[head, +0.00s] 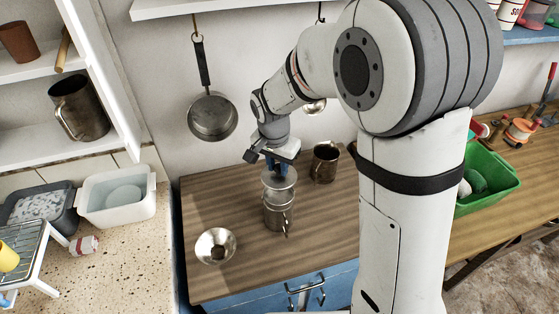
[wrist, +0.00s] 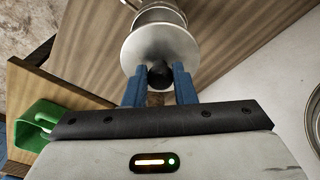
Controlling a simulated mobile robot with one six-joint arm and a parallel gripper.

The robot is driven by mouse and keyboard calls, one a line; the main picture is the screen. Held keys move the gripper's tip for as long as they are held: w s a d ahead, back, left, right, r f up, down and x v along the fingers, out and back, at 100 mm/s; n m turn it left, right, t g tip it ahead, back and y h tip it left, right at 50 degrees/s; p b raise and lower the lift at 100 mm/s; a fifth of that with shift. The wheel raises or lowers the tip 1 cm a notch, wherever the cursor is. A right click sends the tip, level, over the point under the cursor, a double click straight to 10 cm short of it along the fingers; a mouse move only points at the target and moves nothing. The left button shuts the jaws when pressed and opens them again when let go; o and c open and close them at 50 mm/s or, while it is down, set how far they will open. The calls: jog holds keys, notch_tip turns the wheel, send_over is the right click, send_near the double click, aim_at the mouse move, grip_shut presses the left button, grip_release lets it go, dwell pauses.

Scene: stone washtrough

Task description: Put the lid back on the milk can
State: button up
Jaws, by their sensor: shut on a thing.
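My gripper (head: 275,163) is above the wooden counter, pointing down. Its blue fingers are shut on the dark knob of the round metal lid (head: 279,179). In the wrist view, the knob sits between the fingertips (wrist: 159,78), with the lid's pale disc (wrist: 158,45) beyond it. The metal milk can (head: 278,216) stands upright on the counter directly below the lid. Part of the can shows beyond the lid in the wrist view (wrist: 158,13). The lid looks roughly over the can's mouth, but I cannot tell whether it touches the rim.
A metal funnel (head: 216,247) lies left of the can on the counter (head: 215,200). A dark mug (head: 325,162) stands behind the can to the right. A pan (head: 211,118) hangs on the wall. A green crate (head: 491,178) is on the right.

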aim_at(277, 177)
jog(key=shift+f+b, duration=1.8)
jog(key=shift+f, duration=1.05)
jog(key=shift+s+b, duration=0.1)
jog(key=shift+b, duration=0.2)
jog(key=shift+f+b, duration=0.15)
jog(key=shift+b, duration=0.35)
dwell(0.4)
jog(key=o, duration=1.5)
